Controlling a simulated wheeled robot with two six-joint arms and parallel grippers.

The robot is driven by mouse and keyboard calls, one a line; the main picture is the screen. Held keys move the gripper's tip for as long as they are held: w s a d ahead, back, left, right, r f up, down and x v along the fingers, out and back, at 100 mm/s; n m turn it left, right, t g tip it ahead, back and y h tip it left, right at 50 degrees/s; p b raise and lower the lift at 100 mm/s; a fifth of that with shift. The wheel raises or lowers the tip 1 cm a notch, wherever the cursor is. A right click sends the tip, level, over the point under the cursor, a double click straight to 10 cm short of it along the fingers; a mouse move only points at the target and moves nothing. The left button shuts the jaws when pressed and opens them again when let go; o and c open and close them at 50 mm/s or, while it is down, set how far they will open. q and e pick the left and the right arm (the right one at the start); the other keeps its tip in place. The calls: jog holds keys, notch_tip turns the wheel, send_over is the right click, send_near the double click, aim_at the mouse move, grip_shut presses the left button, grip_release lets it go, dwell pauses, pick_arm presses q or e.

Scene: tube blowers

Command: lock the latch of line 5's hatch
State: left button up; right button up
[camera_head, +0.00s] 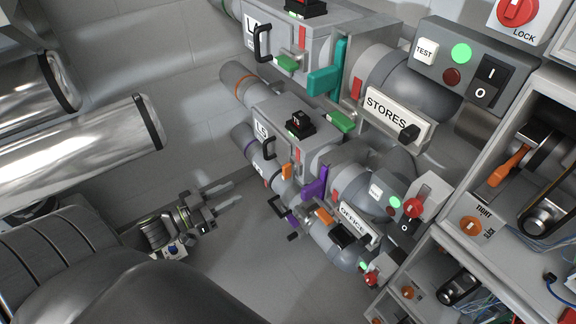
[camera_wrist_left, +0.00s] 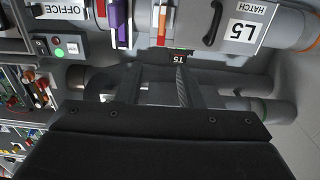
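The line 5 hatch carries a white L5 label (camera_head: 261,130) and a black handle (camera_head: 268,149), midway up the head view. In the left wrist view, the L5 HATCH label (camera_wrist_left: 243,31) and black handle (camera_wrist_left: 212,24) are at the upper right. An orange latch (camera_head: 287,171) sits beside the hatch; it also shows in the left wrist view (camera_wrist_left: 162,24), upper middle. I cannot tell whether it is locked. My left gripper (camera_head: 231,195) is open and empty, left of and below the hatch, apart from it. Its two fingers (camera_wrist_left: 160,82) point toward the pipes. My right gripper is out of view.
A purple gate (camera_head: 316,185) and the OFFICE box (camera_head: 357,226) lie right of the hatch. The larger line above has a teal gate (camera_head: 326,80) and STORES sign (camera_head: 398,120). Shiny pipes (camera_head: 80,150) fill the left. Bare floor (camera_head: 240,255) lies below the gripper.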

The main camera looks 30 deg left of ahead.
pick_arm(q)
send_near(283, 167)
jog(key=p+x, duration=0.1)
jog(key=x, duration=0.8)
jog(key=shift+w+f, duration=0.1)
jog(key=shift+w, duration=0.15)
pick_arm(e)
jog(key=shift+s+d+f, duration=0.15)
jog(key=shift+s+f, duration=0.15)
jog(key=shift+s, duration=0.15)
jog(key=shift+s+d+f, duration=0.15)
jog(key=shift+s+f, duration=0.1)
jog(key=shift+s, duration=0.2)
pick_arm(q)
grip_shut()
